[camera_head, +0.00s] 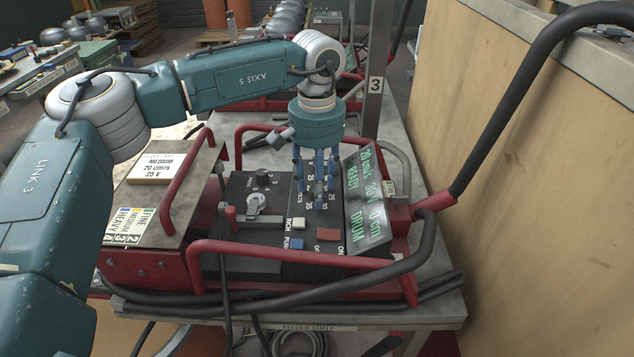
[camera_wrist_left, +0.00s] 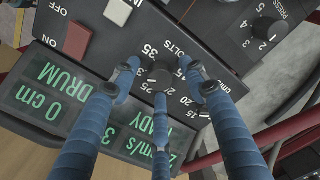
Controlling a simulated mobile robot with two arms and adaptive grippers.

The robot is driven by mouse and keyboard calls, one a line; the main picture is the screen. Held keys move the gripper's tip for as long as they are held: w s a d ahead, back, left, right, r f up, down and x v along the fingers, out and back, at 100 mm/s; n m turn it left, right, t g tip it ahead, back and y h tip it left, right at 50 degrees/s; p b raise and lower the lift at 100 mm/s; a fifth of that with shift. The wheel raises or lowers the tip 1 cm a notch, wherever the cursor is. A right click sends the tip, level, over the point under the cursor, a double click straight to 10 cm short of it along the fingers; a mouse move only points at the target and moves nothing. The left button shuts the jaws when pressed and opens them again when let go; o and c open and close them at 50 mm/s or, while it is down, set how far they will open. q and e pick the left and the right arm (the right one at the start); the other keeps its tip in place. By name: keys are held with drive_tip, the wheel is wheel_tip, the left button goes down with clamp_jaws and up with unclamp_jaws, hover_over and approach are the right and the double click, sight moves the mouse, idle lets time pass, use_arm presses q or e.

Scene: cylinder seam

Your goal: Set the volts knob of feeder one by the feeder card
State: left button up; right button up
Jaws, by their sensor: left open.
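The volts knob (camera_wrist_left: 160,74) is a small dark knob on the black panel, with a printed scale around it including 25 and 35. My left gripper (camera_wrist_left: 157,68), with three blue fingers, is open around the knob; I cannot tell whether they touch it. In the head view the left gripper (camera_head: 317,203) points straight down and its fingers hide the knob. A white card (camera_head: 157,168) on the left reads MEDIUM, 20 cm/s, 25 V. The tilted green-lettered display (camera_head: 366,200) shows 20 cm/s, a volts figure I cannot read surely, 0 cm and READY DRUM. My right gripper is out of view.
A red switch (camera_head: 328,235), a white button (camera_head: 299,224) and a blue button (camera_head: 294,243) sit close to the gripper. Another knob (camera_wrist_left: 268,28) is marked PRESS. Red guard rails (camera_head: 290,258) surround the panel. A tan partition (camera_head: 540,200) stands at the right.

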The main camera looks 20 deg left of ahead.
use_arm(q)
drive_tip(key=shift+c, duration=0.5)
clamp_jaws()
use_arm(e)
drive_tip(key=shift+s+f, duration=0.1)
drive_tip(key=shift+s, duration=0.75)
